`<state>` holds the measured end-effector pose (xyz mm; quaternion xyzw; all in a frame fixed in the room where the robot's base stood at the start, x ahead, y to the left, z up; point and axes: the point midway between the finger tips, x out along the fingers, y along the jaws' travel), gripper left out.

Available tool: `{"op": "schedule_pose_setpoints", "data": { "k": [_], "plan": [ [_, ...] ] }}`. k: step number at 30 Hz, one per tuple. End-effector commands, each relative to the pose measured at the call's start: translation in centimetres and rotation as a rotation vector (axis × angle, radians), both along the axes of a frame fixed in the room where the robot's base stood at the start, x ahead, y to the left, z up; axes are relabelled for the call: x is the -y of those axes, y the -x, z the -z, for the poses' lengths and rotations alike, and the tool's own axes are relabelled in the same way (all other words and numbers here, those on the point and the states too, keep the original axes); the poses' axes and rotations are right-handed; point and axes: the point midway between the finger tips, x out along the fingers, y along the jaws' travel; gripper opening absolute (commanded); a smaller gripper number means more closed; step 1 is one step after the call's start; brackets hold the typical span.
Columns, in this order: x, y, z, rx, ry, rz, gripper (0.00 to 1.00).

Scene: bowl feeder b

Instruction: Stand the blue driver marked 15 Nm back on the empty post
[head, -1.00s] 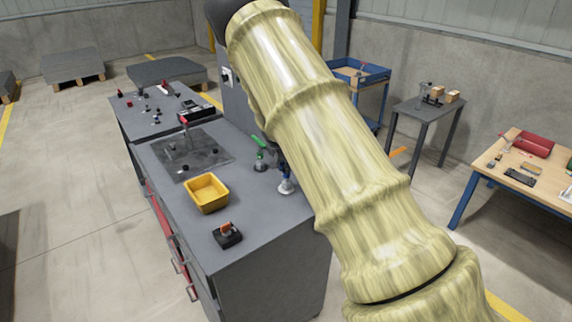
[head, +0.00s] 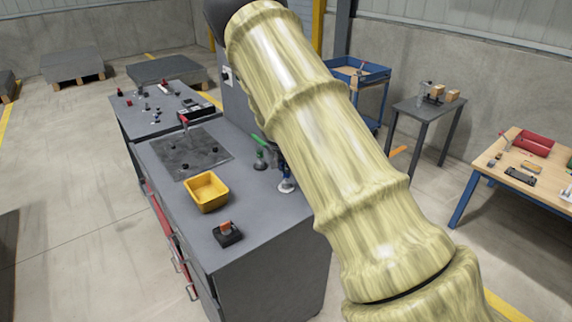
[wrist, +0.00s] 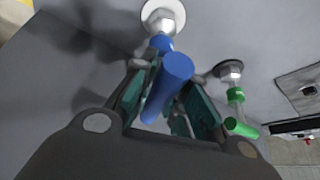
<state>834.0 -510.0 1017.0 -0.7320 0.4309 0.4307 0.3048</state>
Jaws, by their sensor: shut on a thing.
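The blue driver (wrist: 168,90) is between the teal pads of my gripper (wrist: 170,98) in the wrist view, its handle end toward the camera. Its far end meets a silver tip over a round pale base (wrist: 163,14); I cannot tell whether it rests there or hangs just above. In the head view its lower part (head: 286,184) shows beside my arm, roughly upright at the bench's right edge. My arm hides most of the gripper there. No 15 Nm mark is readable. A green-handled driver (wrist: 236,112) stands close by on a round base; it also shows in the head view (head: 261,156).
The grey bench (head: 262,215) holds a yellow bin (head: 207,204), a black block with an orange top (head: 227,235) and a dark plate (head: 190,155) with small black knobs and a red-handled tool (head: 185,123). Bare bench top lies between the bin and the blue driver.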

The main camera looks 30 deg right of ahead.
Motion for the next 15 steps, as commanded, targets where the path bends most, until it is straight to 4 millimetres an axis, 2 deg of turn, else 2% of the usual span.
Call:
{"op": "schedule_pose_setpoints", "data": {
  "k": [7,8,11,12,15],
  "plan": [
    [0.02,-0.06,-0.12,0.001,0.001,0.000,0.00],
    [0.02,-0.05,-0.12,0.001,0.001,0.000,0.19],
    [0.01,-0.05,-0.11,0.001,0.001,0.000,0.37],
    [0.01,-0.04,-0.10,0.001,0.001,0.000,0.41],
    [0.01,-0.03,-0.08,0.001,0.001,0.000,0.41]
  ]
}}
